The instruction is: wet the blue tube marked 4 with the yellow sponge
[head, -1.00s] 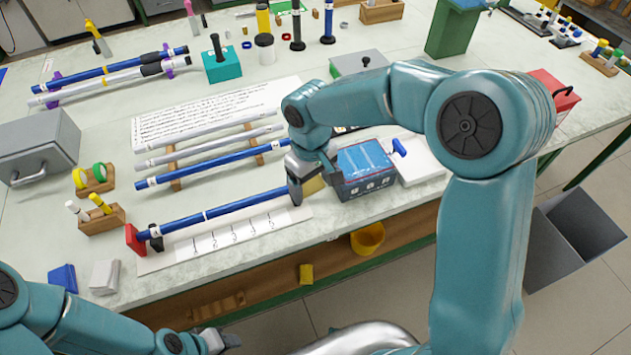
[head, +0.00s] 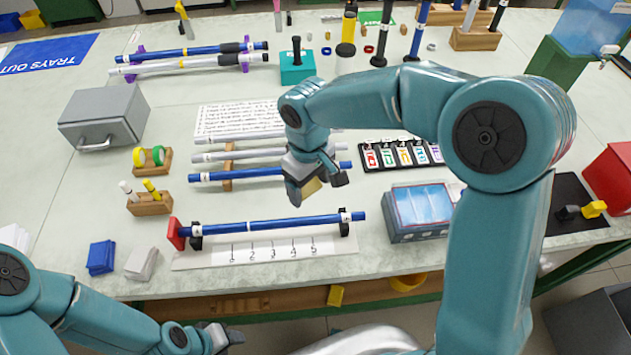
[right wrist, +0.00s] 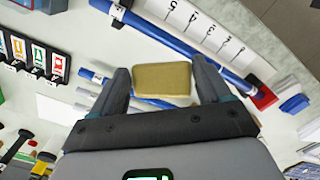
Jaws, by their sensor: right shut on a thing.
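My right gripper (head: 318,188) is shut on the yellow sponge (head: 311,187). The right wrist view shows the sponge (right wrist: 162,80) between both fingers. They are above the work area, apart from the front tube in the head view. A blue tube (head: 280,224) lies level on black supports, its left end by a red block (head: 176,234). It also shows in the right wrist view (right wrist: 172,42). Its small end labels are too small to read surely. Another blue tube (head: 262,175) lies on the wooden rack behind. My left gripper (head: 222,337) is low at the front; its opening is unclear.
A white strip numbered 1 to 5 (head: 270,251) lies before the front tube. A blue-topped grey box (head: 420,212) stands to the right. Grey tubes (head: 240,155) lie behind, beside a coloured card row (head: 400,153). Blue (head: 101,257) and white (head: 141,263) cloths lie front left.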

